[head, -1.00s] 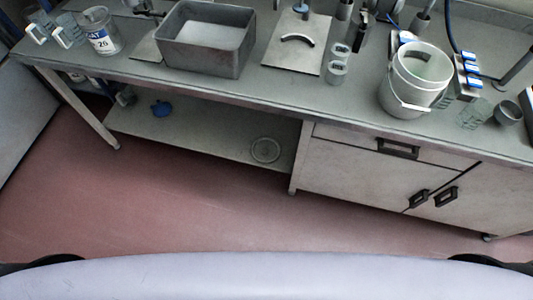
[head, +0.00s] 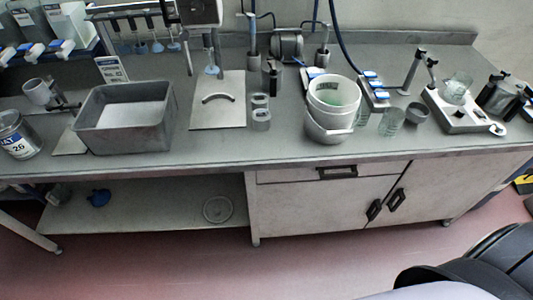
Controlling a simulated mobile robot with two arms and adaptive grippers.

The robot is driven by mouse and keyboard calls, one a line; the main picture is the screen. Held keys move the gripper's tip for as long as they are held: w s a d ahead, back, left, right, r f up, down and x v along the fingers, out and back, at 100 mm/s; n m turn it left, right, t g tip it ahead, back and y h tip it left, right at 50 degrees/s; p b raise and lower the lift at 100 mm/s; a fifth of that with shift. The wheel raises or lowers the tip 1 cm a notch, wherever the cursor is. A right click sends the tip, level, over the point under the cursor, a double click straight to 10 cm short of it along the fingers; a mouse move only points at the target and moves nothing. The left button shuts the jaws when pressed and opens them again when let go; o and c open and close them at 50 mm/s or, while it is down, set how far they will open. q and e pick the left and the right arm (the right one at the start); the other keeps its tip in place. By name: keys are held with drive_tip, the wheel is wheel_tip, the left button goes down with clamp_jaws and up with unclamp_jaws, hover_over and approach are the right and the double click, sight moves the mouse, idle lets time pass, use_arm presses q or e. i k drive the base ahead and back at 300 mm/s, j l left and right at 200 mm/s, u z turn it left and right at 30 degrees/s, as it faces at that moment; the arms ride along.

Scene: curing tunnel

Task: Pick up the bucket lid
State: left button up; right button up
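A round, flat, pale disc with a raised rim, which looks like the bucket lid (head: 218,209), lies on the lower shelf (head: 150,222) under the bench, near the cabinet's left side. A white bucket (head: 325,128) with a handle stands upright on the bench top, above the cabinet. It looks open at the top, and its pale inside shows. Neither of my grippers is in view.
The bench top (head: 270,150) carries a grey tub (head: 125,112), a labelled tin (head: 17,135), small clear cups (head: 261,118) and a scale (head: 462,115). A blue object (head: 98,198) lies on the shelf. The cabinet (head: 320,205) closes the shelf's right side.

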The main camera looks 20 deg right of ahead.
sight(218, 209)
drive_tip(key=z, duration=0.9)
drive_tip(key=j+z, duration=1.1)
drive_tip(key=z, duration=0.15)
drive_tip(key=k+j+z, duration=0.2)
drive_tip(key=z, duration=0.2)
drive_tip(key=j, duration=0.15)
